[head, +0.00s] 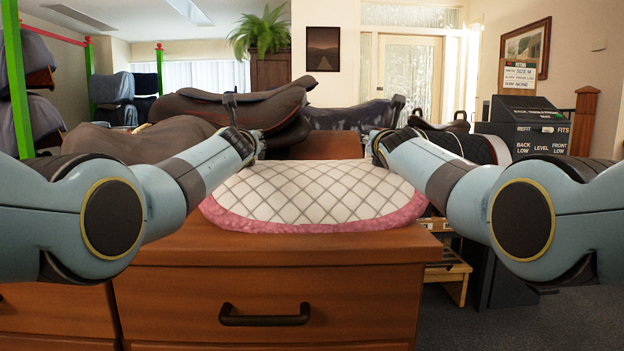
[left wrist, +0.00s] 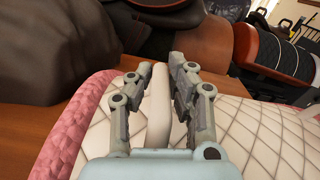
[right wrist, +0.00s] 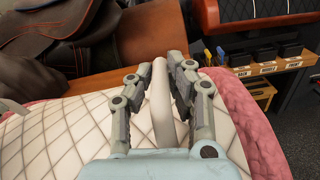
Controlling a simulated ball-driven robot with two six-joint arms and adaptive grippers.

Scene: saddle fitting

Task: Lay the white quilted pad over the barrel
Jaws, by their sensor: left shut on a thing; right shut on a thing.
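The white quilted pad (head: 315,192) with a pink fleecy edge lies on the wooden cabinet top in front of me. My left gripper (head: 259,141) is at its far left part and my right gripper (head: 374,142) at its far right part. In the left wrist view my left fingers (left wrist: 160,72) are shut on a raised white ridge of the pad (left wrist: 262,128). In the right wrist view my right fingers (right wrist: 160,70) pinch a like ridge of the pad (right wrist: 50,135). A dark rounded body with white bands and an orange end (left wrist: 272,48), perhaps the barrel, stands beyond to the right.
A brown saddle (head: 240,108) stands behind the pad on the left. A dark box with fit labels (head: 545,130) stands at the right. A low wooden shelf with small dark blocks (right wrist: 270,68) is beside the cabinet top (head: 290,246). Saddle racks stand at the far left.

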